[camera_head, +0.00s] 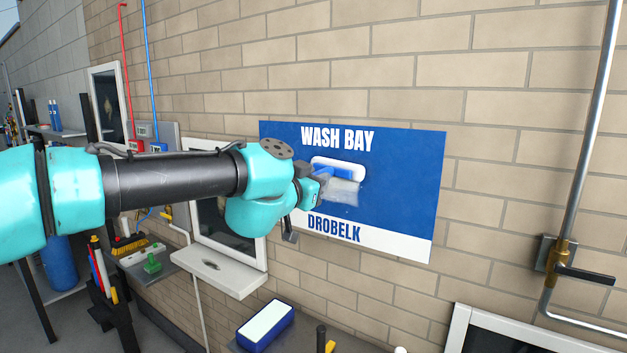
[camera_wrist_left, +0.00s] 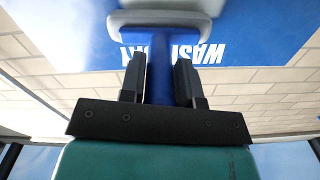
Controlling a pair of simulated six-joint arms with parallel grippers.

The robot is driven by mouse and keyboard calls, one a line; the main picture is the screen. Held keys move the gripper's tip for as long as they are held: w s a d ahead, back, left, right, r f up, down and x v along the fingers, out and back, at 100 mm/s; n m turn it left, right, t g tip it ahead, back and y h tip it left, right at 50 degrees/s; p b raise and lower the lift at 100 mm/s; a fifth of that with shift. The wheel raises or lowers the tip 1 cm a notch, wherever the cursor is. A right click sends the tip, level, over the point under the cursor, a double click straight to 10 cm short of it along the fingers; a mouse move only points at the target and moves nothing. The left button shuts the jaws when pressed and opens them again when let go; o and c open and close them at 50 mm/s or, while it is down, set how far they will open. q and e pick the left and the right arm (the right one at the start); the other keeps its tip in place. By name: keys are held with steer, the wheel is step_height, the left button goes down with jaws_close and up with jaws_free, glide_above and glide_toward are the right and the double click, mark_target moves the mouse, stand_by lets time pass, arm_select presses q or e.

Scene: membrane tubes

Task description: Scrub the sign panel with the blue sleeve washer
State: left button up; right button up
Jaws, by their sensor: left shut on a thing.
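The sign panel (camera_head: 400,200) is a blue and white rectangle on the brick wall, reading WASH BAY and DROBELK. It also shows in the left wrist view (camera_wrist_left: 255,35), with its lettering upside down. The sleeve washer (camera_head: 347,168) has a white sleeve and a blue handle and lies over the panel's middle; whether it touches the panel is unclear. My left gripper (camera_head: 318,184) is shut on the blue handle. The left wrist view shows the handle (camera_wrist_left: 160,75) between the two dark fingers (camera_wrist_left: 160,80). A greyish smeared patch (camera_head: 340,191) shows just below the sleeve. My right gripper is not in view.
A blue box with a white top (camera_head: 265,325) sits on a surface below the panel. A white window ledge (camera_head: 215,270) juts out at lower left. A metal pipe with a valve (camera_head: 565,255) runs down the wall at right.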

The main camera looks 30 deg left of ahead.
arm_select(q)
steer(key=shift+w, duration=0.3)
stand_by(1.0)
steer(key=shift+f, duration=0.1)
stand_by(0.3)
steer(key=shift+f, duration=1.55)
steer(key=shift+f, duration=1.65)
steer(key=shift+c, duration=0.6)
steer(key=shift+f, duration=0.15)
